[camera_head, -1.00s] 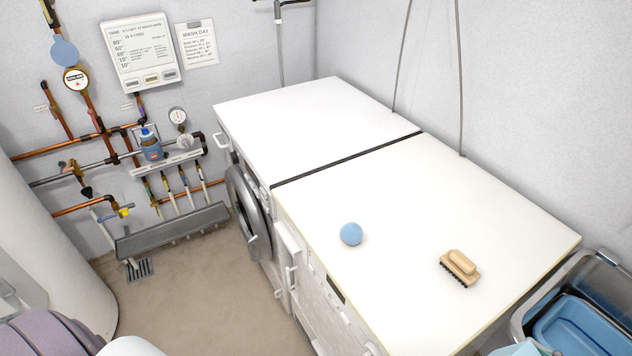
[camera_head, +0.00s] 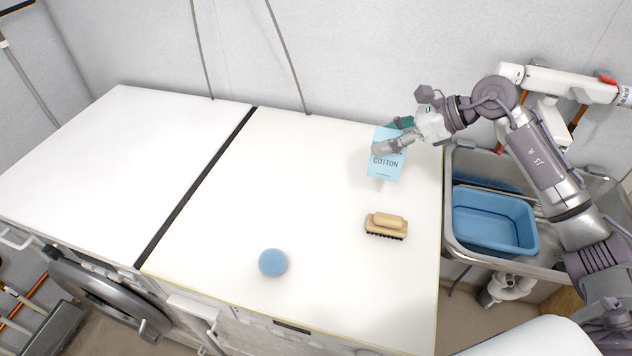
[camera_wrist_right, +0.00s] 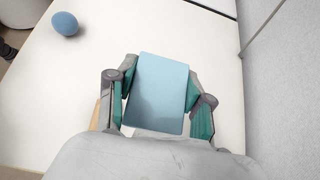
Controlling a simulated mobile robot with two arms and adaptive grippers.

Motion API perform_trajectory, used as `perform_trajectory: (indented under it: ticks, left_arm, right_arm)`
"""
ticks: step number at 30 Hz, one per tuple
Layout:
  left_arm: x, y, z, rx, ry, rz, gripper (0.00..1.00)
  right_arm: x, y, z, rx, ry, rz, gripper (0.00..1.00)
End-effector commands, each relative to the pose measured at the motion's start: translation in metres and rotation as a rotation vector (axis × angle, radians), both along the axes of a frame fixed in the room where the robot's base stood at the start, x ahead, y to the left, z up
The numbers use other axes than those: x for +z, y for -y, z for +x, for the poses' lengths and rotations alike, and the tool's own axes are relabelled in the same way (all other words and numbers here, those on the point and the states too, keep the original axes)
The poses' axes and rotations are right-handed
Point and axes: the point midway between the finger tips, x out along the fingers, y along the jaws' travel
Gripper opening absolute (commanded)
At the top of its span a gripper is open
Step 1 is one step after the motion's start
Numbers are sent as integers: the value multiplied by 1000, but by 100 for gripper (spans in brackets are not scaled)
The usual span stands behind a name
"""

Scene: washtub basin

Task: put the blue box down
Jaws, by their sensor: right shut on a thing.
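The blue box (camera_head: 386,160) is a light blue carton with "COTTON" printed on its front. My right gripper (camera_head: 393,137) is shut on its upper part, over the back right of the white worktop (camera_head: 300,190). In the right wrist view the box (camera_wrist_right: 158,95) sits between the two green-padded fingers of the gripper (camera_wrist_right: 160,92). The box looks upright in the head view. A faint shadow lies near it; I cannot tell whether its bottom touches the worktop. My left gripper is not in view.
A wooden brush (camera_head: 386,225) lies in front of the box and a blue ball (camera_head: 272,263) lies nearer the front edge. A sink (camera_head: 456,240) with a blue basin (camera_head: 494,222) adjoins on the right. The worktop's left part is clear.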

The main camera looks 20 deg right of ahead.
Motion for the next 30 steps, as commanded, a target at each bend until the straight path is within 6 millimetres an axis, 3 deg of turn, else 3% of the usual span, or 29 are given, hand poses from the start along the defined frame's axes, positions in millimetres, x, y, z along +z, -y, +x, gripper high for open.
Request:
perform_trajectory:
  ticks: [4,15,21,30]
  left_arm:
    - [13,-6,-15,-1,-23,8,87]
    - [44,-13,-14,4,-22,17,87]
    - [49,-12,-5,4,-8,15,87]
    - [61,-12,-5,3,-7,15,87]
  right_arm:
    - [-10,-27,-1,5,-4,6,6]
    - [-56,-103,-2,2,-1,6,6]
    - [-69,-114,-2,0,-1,2,6]
    - [-105,-114,-2,0,-1,3,6]
